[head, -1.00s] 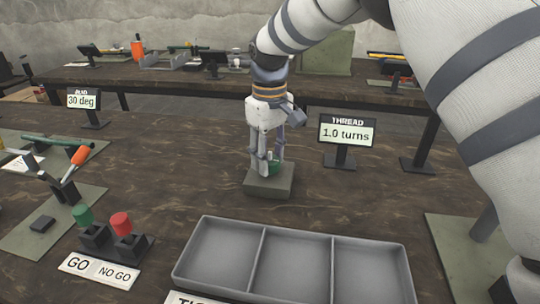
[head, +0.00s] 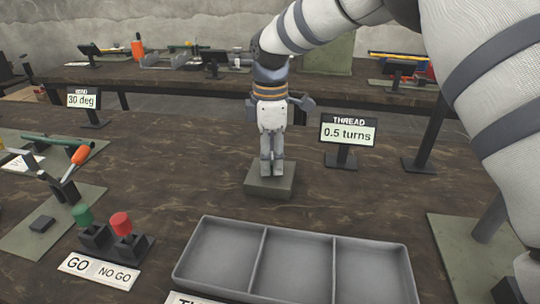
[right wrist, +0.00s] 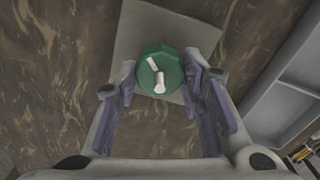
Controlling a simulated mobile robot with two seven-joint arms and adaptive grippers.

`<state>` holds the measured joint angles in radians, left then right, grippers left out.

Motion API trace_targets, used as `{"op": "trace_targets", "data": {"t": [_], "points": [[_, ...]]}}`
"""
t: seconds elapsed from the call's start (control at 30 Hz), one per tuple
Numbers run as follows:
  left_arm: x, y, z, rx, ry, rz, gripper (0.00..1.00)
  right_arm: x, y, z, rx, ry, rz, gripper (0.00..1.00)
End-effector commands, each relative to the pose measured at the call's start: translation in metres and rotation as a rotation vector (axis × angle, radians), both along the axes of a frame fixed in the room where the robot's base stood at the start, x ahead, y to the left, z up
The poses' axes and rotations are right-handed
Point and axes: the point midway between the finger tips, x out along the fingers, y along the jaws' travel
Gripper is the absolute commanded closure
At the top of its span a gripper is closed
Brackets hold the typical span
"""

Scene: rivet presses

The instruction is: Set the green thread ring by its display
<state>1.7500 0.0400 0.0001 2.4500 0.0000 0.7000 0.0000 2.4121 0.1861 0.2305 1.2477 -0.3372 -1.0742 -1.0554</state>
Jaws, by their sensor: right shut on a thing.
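The green thread ring (right wrist: 148,82) shows in the right wrist view, with a white mark on top, above a square grey base. In the head view my fingers hide the ring. The base (head: 270,188) stands on the table. My right gripper (head: 271,172) points straight down over the base. In the right wrist view its fingers (right wrist: 161,80) are on either side of the ring, shut on it. The THREAD display (head: 348,133) stands to the right of the base and reads 0.5 turns. My left gripper is not in view.
A grey tray with three empty compartments (head: 263,247) lies in front of the base. A second display (head: 83,100) reads 30 deg. Table between them is clear.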

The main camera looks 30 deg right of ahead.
Motion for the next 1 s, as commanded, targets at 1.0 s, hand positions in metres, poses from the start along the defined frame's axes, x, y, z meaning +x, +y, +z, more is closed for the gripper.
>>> {"op": "trace_targets", "data": {"t": [1.0], "points": [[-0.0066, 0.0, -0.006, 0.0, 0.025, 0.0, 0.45, -0.0024, 0.0004, -0.0026, 0.002, 0.006, 0.751, 0.92]]}}
